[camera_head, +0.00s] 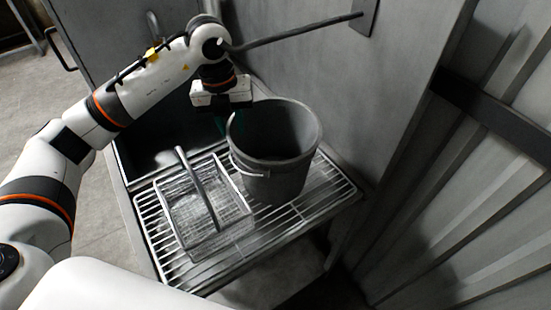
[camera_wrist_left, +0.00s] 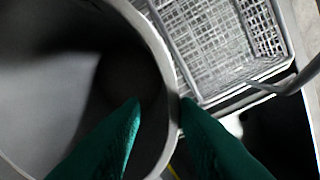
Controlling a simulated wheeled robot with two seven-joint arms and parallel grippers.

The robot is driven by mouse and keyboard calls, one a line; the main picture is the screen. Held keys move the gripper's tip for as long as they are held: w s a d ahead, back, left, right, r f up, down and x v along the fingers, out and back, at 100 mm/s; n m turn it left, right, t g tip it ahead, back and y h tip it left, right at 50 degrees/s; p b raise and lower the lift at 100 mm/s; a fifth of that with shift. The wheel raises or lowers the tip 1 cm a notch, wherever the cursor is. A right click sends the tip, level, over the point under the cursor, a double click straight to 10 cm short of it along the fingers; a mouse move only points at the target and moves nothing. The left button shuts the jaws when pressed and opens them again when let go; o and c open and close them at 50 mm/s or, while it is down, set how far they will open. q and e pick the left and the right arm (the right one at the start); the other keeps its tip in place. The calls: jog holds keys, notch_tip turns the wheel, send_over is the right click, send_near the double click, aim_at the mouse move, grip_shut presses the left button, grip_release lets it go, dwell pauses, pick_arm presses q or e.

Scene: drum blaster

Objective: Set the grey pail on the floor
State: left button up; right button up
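The grey pail (camera_head: 274,150) stands upright on the wire rack of the drum blaster, its mouth facing up and its thin wire handle hanging on the near left side. My left gripper (camera_head: 233,122) is at the pail's back left rim, its green fingers partly hidden behind the pail. In the left wrist view the pail's rim (camera_wrist_left: 155,45) runs between the green fingers (camera_wrist_left: 160,100). One finger is over the pail's inside and the other is outside by the rim. A gap shows between the inner finger and the rim, so the gripper looks open. My right gripper is not in view.
A wire basket (camera_head: 207,207) with a long handle sits on the rack (camera_head: 257,232) just left of the pail. Grey cabinet walls stand behind and right, with a dark rod (camera_head: 298,31) sticking out above. Bare floor (camera_head: 98,205) is at left.

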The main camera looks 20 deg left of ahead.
pick_arm(q)
notch_tip(320, 180, down, 5)
jog(key=shift+r+p, duration=0.2)
jog(key=shift+p, duration=0.7)
jog(key=shift+s+f, duration=0.1)
jog(key=shift+f, duration=0.25)
jog(key=shift+c, duration=0.3)
grip_shut()
